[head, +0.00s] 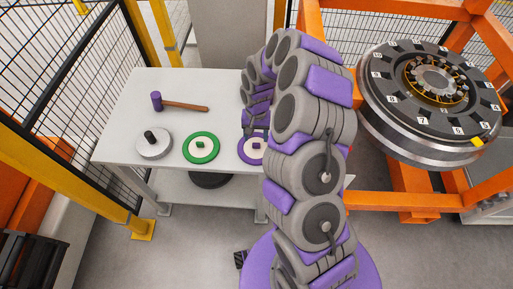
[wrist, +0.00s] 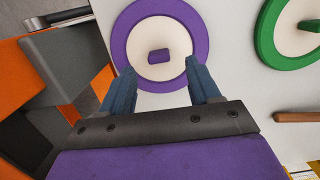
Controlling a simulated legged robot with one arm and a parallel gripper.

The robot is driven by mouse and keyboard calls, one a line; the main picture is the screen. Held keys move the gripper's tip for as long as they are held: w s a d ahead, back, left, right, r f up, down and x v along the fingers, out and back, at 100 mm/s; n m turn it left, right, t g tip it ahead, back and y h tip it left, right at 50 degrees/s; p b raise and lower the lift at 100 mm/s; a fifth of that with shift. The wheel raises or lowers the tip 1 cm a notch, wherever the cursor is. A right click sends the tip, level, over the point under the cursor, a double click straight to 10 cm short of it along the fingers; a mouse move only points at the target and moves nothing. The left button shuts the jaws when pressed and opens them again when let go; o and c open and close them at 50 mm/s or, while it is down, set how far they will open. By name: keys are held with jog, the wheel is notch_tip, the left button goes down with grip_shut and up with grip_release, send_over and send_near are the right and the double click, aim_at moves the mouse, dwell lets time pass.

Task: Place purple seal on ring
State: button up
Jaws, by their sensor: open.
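The purple seal (head: 250,151) lies on the white table, partly hidden behind my arm in the head view. In the wrist view the purple seal (wrist: 199,28) shows as a purple ring with a white centre and a small purple grip block (wrist: 158,56). My gripper (wrist: 160,82) is open, with its two blue fingers apart at the seal's near edge and the grip block ahead between them. Nothing is held. The ring (head: 435,82), a large dark wheel-like disc with numbered pads, sits on the orange gantry at the right.
The white table (head: 125,115) also carries a green seal (head: 201,148), a grey disc with a black knob (head: 154,146) and a mallet (head: 180,104). The orange frame (head: 400,200) stands right of the table. A black mesh fence (head: 60,70) bounds the left.

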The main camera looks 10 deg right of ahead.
aim_at(256, 143)
jog(key=f, duration=0.2)
jog(key=f+b, duration=0.1)
jog(key=f, duration=0.1)
jog(key=shift+s+f, duration=0.2)
jog(key=shift+f, duration=0.1)
jog(key=shift+c, duration=0.3)
grip_shut()
jog(key=shift+r, duration=0.1)
